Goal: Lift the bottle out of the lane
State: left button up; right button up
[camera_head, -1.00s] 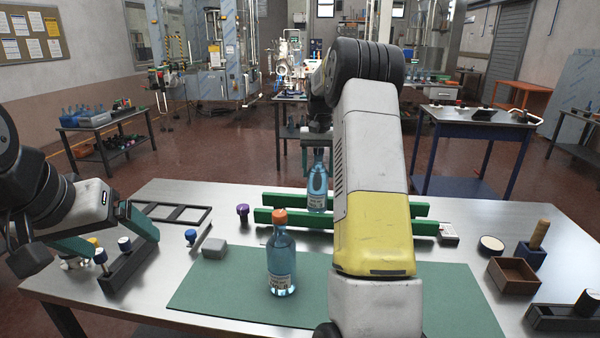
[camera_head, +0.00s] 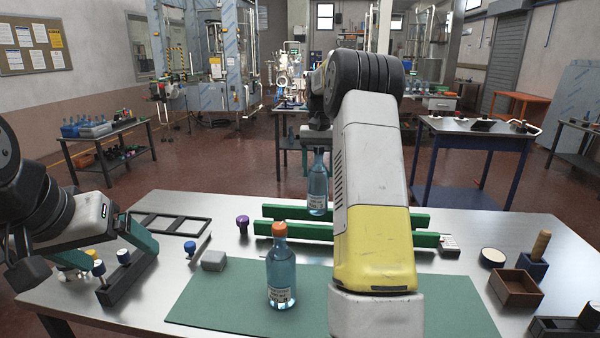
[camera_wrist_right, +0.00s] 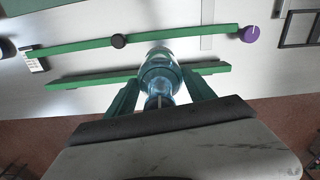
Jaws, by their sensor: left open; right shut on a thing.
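A clear blue bottle (camera_head: 318,184) hangs upright from my right gripper (camera_head: 317,143) over the lane between two green rails, the near rail (camera_head: 290,229) and the far rail (camera_head: 385,216). Its base shows slightly above the near rail's top edge. In the right wrist view the bottle (camera_wrist_right: 160,74) sits between the green fingers of the right gripper (camera_wrist_right: 161,97), which is shut around its neck. A second blue bottle with an orange cap (camera_head: 281,270) stands on the green mat. My left gripper (camera_head: 100,250) is open and empty at the table's left.
The green mat (camera_head: 220,295) is mostly bare. A grey block (camera_head: 214,260), a purple knob (camera_head: 242,221) and a black frame (camera_head: 170,222) lie left of the rails. A brown box (camera_head: 515,288) stands at right. My right arm hides part of the rails.

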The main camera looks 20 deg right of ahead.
jog(key=shift+r, duration=6.25)
